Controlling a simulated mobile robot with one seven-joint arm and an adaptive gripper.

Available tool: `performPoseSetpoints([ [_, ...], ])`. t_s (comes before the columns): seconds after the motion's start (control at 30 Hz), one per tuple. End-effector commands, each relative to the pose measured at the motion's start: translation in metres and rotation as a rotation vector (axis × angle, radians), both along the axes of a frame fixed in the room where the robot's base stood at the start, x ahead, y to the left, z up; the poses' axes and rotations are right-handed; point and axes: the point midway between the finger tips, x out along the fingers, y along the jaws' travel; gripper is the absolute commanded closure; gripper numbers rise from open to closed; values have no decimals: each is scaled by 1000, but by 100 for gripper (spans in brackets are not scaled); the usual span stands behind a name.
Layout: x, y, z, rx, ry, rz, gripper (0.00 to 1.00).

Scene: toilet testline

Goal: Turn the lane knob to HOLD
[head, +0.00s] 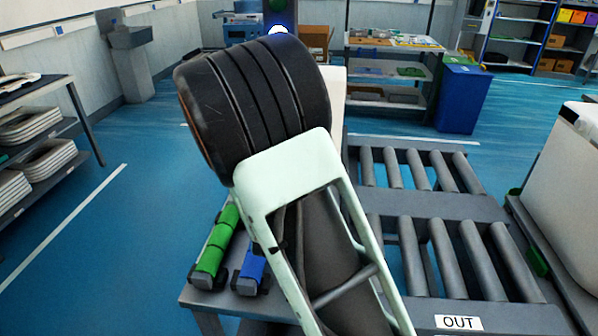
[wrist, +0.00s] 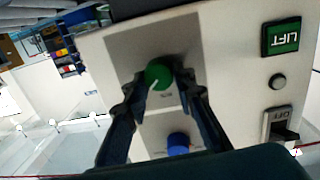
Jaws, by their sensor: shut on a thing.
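In the wrist view a green round knob (wrist: 157,73) with a white pointer mark sits on a grey plate on a pale panel (wrist: 88,60). The mark slants toward the lower left in the picture. My gripper (wrist: 161,82) is shut on the green knob, one finger on each side. Small lettering below the knob is too blurred to read, so I cannot tell which setting it points to. A blue knob (wrist: 178,139) sits below it, partly beside the right finger. In the head view my arm hides the panel and gripper.
A green LIFT label (wrist: 281,38), a grey round button (wrist: 277,82) and a switch marked OFF (wrist: 280,122) are right of the knobs. In the head view, roller conveyors (head: 430,205) with an OUT sign (head: 458,322) stand right of my arm; a shelf rack (head: 35,140) stands left. Blue floor between is clear.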

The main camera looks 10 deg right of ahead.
Motion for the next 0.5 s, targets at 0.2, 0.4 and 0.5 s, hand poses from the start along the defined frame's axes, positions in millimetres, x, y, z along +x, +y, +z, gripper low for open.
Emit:
performPoseSetpoints([
  [0.2, 0, 0, -3, 83, -25, 0, 100],
  [0.4, -1, 0, -1, 116, -34, 0, 100],
  [0.5, -1, 0, -1, 122, -35, 1, 100],
])
